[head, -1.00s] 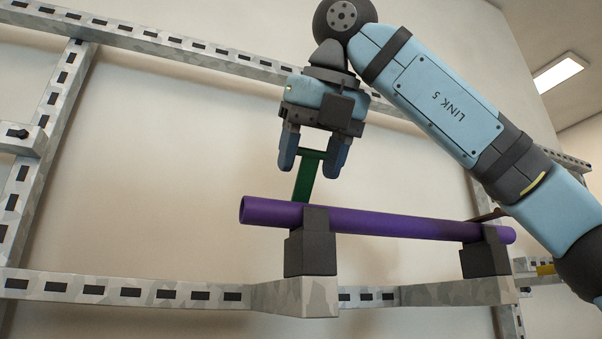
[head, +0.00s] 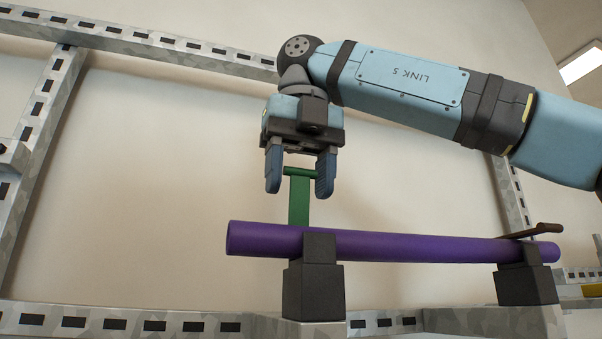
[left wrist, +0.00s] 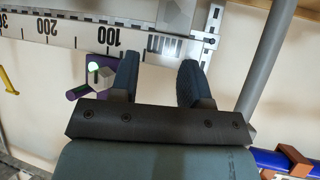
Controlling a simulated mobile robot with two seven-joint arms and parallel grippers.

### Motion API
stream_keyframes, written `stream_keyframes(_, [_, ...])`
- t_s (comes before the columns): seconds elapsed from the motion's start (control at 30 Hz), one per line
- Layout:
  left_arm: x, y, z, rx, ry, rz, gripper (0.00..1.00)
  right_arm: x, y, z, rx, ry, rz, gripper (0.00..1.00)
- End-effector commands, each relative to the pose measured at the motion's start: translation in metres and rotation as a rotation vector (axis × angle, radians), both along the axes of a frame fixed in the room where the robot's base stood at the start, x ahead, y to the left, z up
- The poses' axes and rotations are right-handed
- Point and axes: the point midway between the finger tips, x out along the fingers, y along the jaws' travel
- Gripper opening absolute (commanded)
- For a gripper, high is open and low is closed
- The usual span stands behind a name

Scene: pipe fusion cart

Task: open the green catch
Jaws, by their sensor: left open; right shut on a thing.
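The green catch (head: 299,204) stands up behind the purple pipe (head: 400,247), near the pipe's left end, at the left black clamp block (head: 314,288). Its short crossbar at the top lies between the fingers of my right gripper (head: 298,188), which is shut on it. The catch looks nearly upright; its foot is hidden behind the pipe. My left gripper (left wrist: 158,68) shows only in the left wrist view, open with nothing between its fingers.
A second black block (head: 526,284) with a brown catch (head: 532,231) holds the pipe's right end. A slotted metal frame (head: 45,130) surrounds the pipe. In the left wrist view, a numbered scale (left wrist: 75,32) and a purple plate (left wrist: 96,68) lie beyond the left fingers.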

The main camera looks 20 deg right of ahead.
Motion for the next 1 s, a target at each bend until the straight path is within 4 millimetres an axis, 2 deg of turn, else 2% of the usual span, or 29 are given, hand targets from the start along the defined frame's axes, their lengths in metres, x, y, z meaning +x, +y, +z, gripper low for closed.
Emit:
stream_keyframes(0.37, [0.0012, -0.0008, 0.0037, -0.002, -0.008, -0.002, 0.43, -0.0001, 0.0015, -0.0032, -0.007, 0.012, 0.005, 0.12])
stream_keyframes(0.4, [0.0008, -0.0010, 0.0036, -0.002, -0.008, -0.002, 0.43, -0.0001, 0.0015, -0.0033, -0.007, 0.012, 0.005, 0.56])
stream_keyframes(0.5, [-0.0002, -0.0015, 0.0032, -0.002, -0.006, -0.003, 0.43, 0.0000, 0.0014, -0.0030, -0.006, 0.011, 0.005, 0.79])
stream_keyframes(1.0, [-0.0040, -0.0014, -0.0001, -0.002, 0.003, -0.003, 0.43, 0.0002, 0.0006, -0.0012, -0.003, 0.007, 0.003, 0.79])
